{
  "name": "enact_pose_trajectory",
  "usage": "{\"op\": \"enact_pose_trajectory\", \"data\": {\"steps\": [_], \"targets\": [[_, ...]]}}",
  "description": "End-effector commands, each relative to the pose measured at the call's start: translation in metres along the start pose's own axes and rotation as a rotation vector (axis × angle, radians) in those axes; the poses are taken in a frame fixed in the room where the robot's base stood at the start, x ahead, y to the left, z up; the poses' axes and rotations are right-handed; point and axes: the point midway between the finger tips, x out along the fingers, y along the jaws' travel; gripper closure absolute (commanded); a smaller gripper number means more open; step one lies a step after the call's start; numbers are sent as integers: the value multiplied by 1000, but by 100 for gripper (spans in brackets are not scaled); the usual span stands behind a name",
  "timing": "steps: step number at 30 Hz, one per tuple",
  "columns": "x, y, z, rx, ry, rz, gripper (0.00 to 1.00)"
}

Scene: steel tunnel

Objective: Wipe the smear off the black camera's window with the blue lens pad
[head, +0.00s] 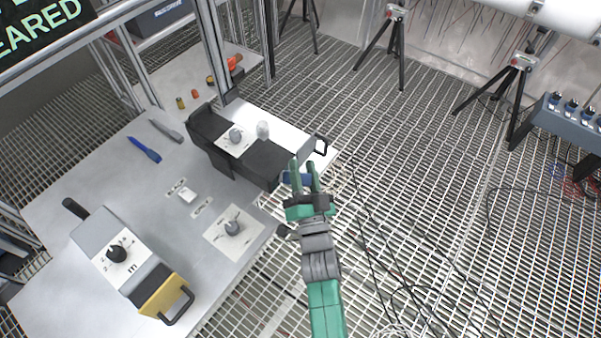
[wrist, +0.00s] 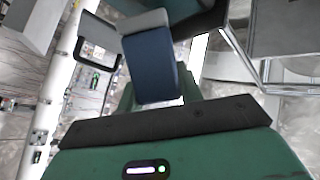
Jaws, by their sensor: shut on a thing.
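The black camera (head: 262,163) lies on the grey table, with a white dial label and a grey knob on top. I cannot make out its window or any smear in either view. My gripper (head: 304,170) is shut on the blue lens pad (head: 297,179), just off the camera's near right end. The pad looks close to the camera, but I cannot tell whether they touch. In the wrist view the blue pad (wrist: 150,66), with a grey strip along its top, sits between my green fingers.
A grey camera with a yellow front (head: 163,291) lies at the table's lower left. A blue pen-like tool (head: 145,150), a small white block (head: 187,195) and a plate with a knob (head: 233,228) lie on the table. Tripods (head: 394,40) stand behind on open grating.

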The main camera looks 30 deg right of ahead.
Motion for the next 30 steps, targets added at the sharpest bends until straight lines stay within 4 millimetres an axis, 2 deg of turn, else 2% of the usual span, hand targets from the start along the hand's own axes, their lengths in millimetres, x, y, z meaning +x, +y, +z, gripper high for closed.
{"op": "enact_pose_trajectory", "data": {"steps": [8, 17, 30], "targets": [[19, 18, -8, -1, 2, 1, 87], [20, 21, -8, 1, 0, 0, 87], [-1, -3, 2, 0, 0, 0, 87]]}}
